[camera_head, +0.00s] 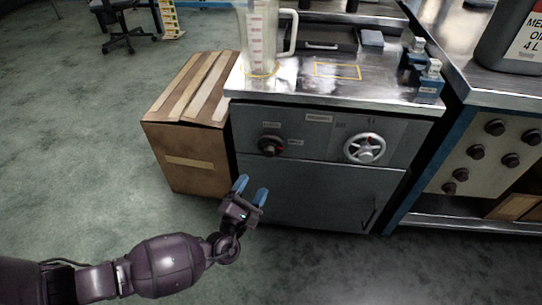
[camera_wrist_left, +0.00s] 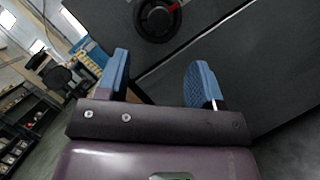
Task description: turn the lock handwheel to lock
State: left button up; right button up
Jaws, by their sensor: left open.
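The lock handwheel could be either of two controls on the grey cabinet front; I cannot read their labels. A silver spoked handwheel (camera_head: 364,148) is on the right of the panel. A dark round knob with a red mark (camera_head: 271,145) is on the left; it also shows at the top of the left wrist view (camera_wrist_left: 157,18). My left gripper (camera_head: 251,190) has blue fingertips. It is open and empty, below and slightly left of the dark knob, apart from it. In the left wrist view its fingers (camera_wrist_left: 160,80) stand wide apart. My right gripper is not in view.
A cardboard box (camera_head: 188,172) stands against the cabinet's left side. A vertical handle (camera_head: 369,213) sits on the lower door.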

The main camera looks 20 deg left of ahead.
aim_at(268, 155)
pick_arm(q)
jog(key=b+x, duration=0.2)
jog(key=x, duration=0.8)
jog(key=shift+w+r, duration=0.1)
jog(key=shift+w, duration=0.15)
jog(key=c, duration=0.9)
